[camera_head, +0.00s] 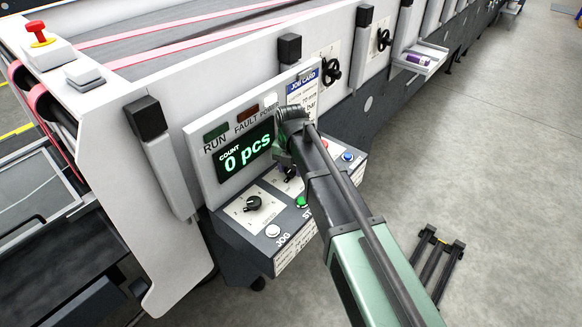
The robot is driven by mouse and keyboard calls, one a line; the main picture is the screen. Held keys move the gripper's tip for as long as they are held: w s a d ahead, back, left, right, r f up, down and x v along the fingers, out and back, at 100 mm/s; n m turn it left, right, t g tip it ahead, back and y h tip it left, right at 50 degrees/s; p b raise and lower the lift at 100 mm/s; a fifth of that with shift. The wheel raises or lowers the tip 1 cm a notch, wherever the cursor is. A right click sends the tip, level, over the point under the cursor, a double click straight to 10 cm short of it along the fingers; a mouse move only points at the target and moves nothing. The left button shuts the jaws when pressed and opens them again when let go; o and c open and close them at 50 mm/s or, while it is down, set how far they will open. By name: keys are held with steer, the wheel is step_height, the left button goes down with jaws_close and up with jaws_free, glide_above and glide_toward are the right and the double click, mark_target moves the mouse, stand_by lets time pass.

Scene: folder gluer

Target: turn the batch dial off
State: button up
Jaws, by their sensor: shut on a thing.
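The control panel (225,218) on the machine's side carries two black dials on white plates. One dial (252,204) is in plain view at the left, its small label hard to read. The other, which I take for the batch dial (290,175), is mostly hidden behind my gripper (284,161). My gripper reaches down to it from the upper right and is shut on it. The fingertips and the dial's pointer and label are largely hidden, so I cannot read its setting. The display (246,149) above reads "COUNT 0 pcs" in green.
A white button (272,231) marked JOG, a green button (302,202) and a blue button (347,156) sit near my arm. A job card (302,90) is above. A red emergency button (39,35) is at the upper left. The floor at right is mostly clear.

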steer(key=shift+n, duration=1.5)
steer(key=o, duration=0.9)
step_height(320, 180, up, 11)
steer(key=p, duration=1)
steer(key=shift+f+p, duration=0.15)
steer(key=shift+p, duration=0.25)
